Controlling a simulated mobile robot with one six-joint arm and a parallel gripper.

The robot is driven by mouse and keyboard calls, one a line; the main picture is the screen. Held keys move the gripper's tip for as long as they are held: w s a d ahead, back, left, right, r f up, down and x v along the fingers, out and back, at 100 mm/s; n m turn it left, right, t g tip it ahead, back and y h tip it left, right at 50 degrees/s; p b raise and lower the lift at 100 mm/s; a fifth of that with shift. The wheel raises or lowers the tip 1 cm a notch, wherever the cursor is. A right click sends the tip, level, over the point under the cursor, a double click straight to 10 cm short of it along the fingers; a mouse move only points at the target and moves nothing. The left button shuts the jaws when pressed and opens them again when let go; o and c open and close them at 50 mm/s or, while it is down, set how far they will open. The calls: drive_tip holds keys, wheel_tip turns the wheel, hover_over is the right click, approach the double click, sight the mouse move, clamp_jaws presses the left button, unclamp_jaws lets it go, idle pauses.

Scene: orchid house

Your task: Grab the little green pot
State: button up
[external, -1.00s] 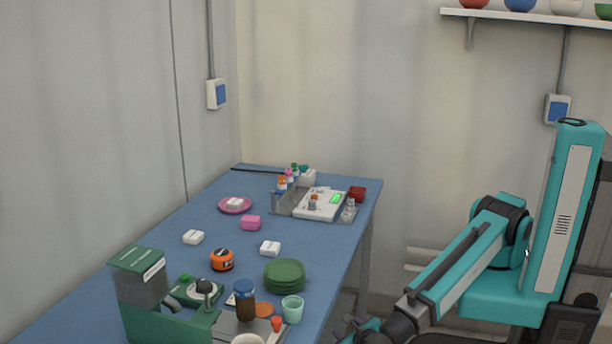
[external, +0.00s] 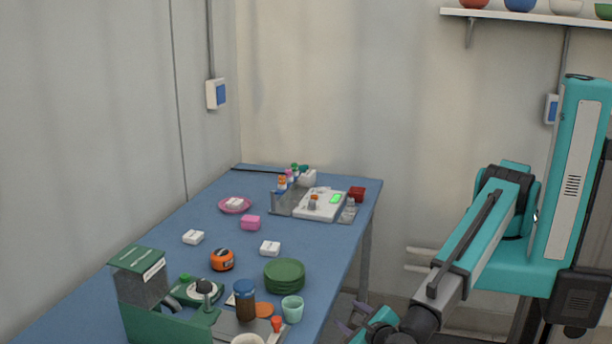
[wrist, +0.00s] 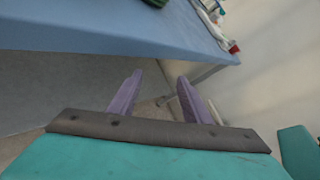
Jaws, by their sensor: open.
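A small pale green pot (external: 292,309) stands upright on the near right edge of the blue table, in front of a stack of dark green plates (external: 285,275). A green pot (external: 604,11) also shows, partly cut off, at the right end of the wall shelf. My gripper (external: 352,316) is beyond the table's right edge, to the right of the pale green pot and apart from it. In the wrist view my gripper (wrist: 160,76) has its two purple fingers spread, with nothing between them. Neither green pot can be made out there.
The blue table (wrist: 90,28) edge crosses the wrist view ahead of my fingers. A brown jar (external: 245,300), a small red cup (external: 276,324) and an orange disc (external: 264,310) crowd the pale green pot's left side. A green-and-grey box (external: 140,285) stands further left.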

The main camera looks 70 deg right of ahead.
drive_tip(key=s+a+r+t+p, duration=0.1)
drive_tip(key=a+r+p, duration=0.2)
drive_tip(key=a+r, duration=0.25)
drive_tip(key=m+t+h+b, duration=0.25)
drive_tip(key=m+b, duration=0.25)
drive_tip(key=b, duration=0.6)
approach(298, 310)
drive_tip(key=d, duration=0.2)
drive_tip(key=d+y, duration=0.1)
drive_tip(key=shift+w+f, duration=0.35)
drive_tip(key=shift+w, duration=0.05)
drive_tip(key=shift+w+a+r+t+b, duration=0.2)
drive_tip(key=shift+w+a+t+b, duration=0.15)
drive_tip(key=shift+b, duration=0.25)
drive_tip(key=shift+a+r+m+h, duration=0.15)
drive_tip(key=shift+r+m+h, duration=0.1)
drive_tip(key=shift+m, duration=0.05)
drive_tip(key=shift+x, duration=4.2)
